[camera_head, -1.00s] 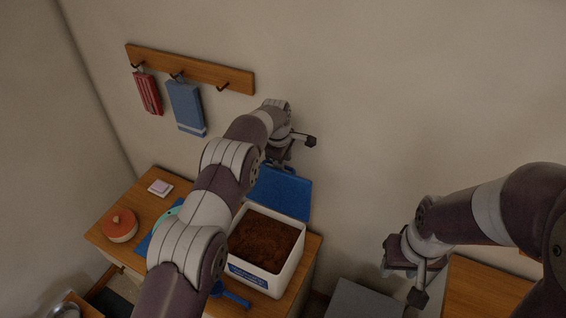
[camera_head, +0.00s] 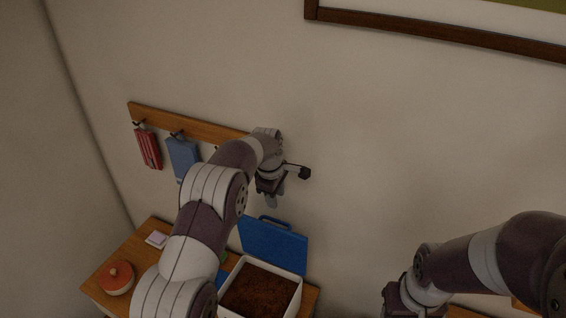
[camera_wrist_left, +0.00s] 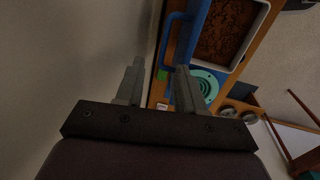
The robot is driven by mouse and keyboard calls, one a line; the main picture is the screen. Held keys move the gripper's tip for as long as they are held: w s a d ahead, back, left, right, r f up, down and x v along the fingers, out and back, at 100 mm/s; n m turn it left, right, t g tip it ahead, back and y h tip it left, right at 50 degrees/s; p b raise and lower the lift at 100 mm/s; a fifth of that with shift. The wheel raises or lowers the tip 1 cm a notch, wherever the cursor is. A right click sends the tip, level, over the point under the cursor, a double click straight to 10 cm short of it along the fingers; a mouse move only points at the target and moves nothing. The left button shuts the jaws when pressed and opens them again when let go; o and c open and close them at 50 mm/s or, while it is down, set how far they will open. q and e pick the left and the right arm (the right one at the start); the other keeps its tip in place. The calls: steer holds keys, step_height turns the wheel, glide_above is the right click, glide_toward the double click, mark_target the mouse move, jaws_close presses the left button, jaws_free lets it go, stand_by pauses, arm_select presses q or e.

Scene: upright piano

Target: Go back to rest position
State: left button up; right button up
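My left gripper (camera_head: 272,199) is raised in front of the wall, above the wooden cabinet and behind the open white box. In the left wrist view its two fingers (camera_wrist_left: 157,84) stand apart with nothing between them, so it is open and empty. My right gripper (camera_head: 408,305) is at the bottom edge of the head view at lower right. Its fingers are cut off by the frame.
A white box of brown granules (camera_head: 262,292) with an upright blue lid (camera_head: 273,245) stands on the cabinet (camera_head: 128,250). A red-topped round pot (camera_head: 117,278) is left. A hook rail (camera_head: 190,123) holds red and blue cloths (camera_head: 183,158).

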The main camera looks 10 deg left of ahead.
arm_select(q)
steer(key=s+f+m, duration=0.1)
steer(key=m, duration=0.1)
steer(key=s+f+m, duration=0.1)
steer(key=m, duration=0.1)
steer(key=s+f+m, duration=0.1)
steer(key=f, duration=0.1)
steer(key=shift+s+a+f+m, duration=0.1)
steer(key=shift+s+a+m, duration=0.1)
steer(key=shift+a+m, duration=0.2)
steer(key=s, duration=0.1)
steer(key=s+f+m+b, duration=0.1)
steer(key=s+a+m, duration=0.1)
steer(key=shift+s+f+g+b, duration=0.2)
steer(key=shift+f+g+b, duration=0.1)
steer(key=shift+g, duration=0.1)
steer(key=s+a+m+b, duration=0.2)
steer(key=s+b, duration=0.1)
steer(key=s, duration=0.6)
steer(key=s+a+f+m+b, duration=0.1)
steer(key=s+b, duration=0.3)
steer(key=s, duration=0.5)
steer(key=s+a+f+m+b, duration=0.1)
steer(key=s+a+m+b, duration=0.2)
steer(key=s, duration=0.6)
steer(key=shift+s+a+f+m+y+b, duration=0.15)
steer(key=shift+s+a+m+y+b, duration=0.2)
steer(key=shift+a+b, duration=0.25)
steer(key=shift+s, duration=0.2)
